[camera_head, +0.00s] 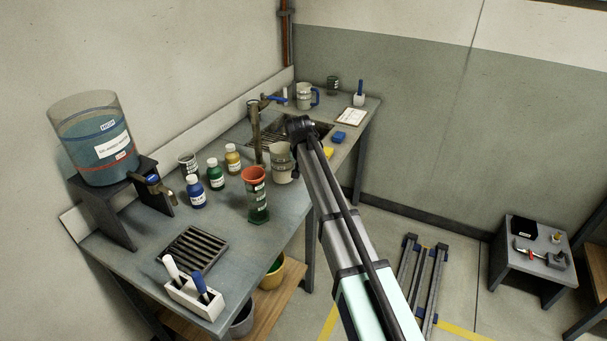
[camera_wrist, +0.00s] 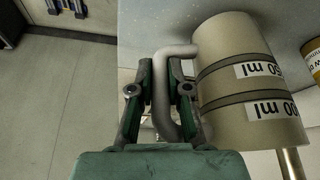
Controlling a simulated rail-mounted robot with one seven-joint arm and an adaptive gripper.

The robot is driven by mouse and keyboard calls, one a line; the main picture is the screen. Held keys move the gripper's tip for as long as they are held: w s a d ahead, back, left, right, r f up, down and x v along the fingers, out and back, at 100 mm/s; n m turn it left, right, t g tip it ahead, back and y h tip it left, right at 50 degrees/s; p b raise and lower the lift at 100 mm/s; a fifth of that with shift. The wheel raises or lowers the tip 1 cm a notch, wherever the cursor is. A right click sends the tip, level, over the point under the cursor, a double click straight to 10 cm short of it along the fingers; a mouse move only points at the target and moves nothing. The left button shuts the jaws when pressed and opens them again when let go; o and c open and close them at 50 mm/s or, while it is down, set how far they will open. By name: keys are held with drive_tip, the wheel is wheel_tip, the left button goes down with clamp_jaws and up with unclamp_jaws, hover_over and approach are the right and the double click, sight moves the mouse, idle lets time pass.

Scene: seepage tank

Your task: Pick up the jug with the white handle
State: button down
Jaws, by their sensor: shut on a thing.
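The jug with the white handle (camera_head: 281,162) stands on the bench near the sink, beside my arm; its handle is hidden there. In the wrist view the jug (camera_wrist: 228,55) is a pale grey cylinder with dark bands and ml labels. Its pale handle (camera_wrist: 178,51) runs between the two green fingers of my gripper (camera_wrist: 162,88). My gripper is shut on this handle, with the jug body just to the right of the fingers.
An orange funnel in a green cylinder (camera_head: 257,196) stands close left of the jug. Several coloured bottles (camera_head: 214,174) and a tap (camera_head: 257,130) are nearby. A jug with a blue handle (camera_head: 304,96) is further back. Open floor lies right of the bench (camera_head: 225,265).

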wheel_tip(320, 180, up, 16)
drive_tip(key=b, duration=0.3)
idle(0.8)
drive_tip(key=shift+r, duration=0.15)
idle(0.5)
